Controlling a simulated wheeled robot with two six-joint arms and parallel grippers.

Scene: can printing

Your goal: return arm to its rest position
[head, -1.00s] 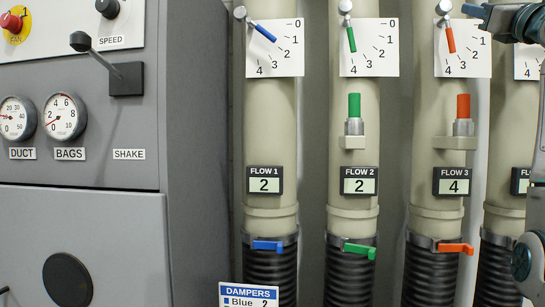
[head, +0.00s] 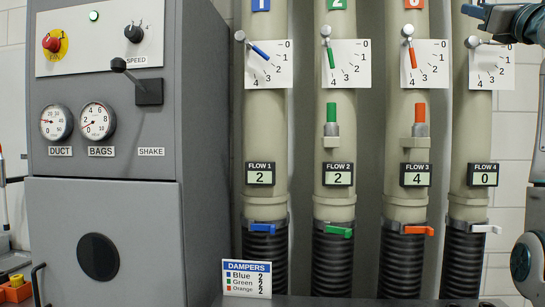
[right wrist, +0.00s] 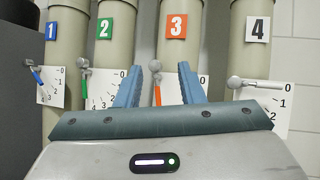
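My right gripper (head: 482,12) is at the top right of the head view, in front of the upper part of the fourth pipe (head: 470,110) and near its damper handle (head: 472,42). In the right wrist view its two blue-grey fingers (right wrist: 160,85) stand apart with nothing between them. They point toward the pipes, with the orange damper lever (right wrist: 157,92) seen between them in the background. My left gripper is in neither current view.
The blue (head: 259,51), green (head: 331,57) and orange lever (head: 412,57) sit on dial plates. The flow displays read 2, 2, 4 and 0. A dampers sign (head: 247,278) lists 2 for blue, green and orange. A grey cabinet (head: 105,230) stands at left.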

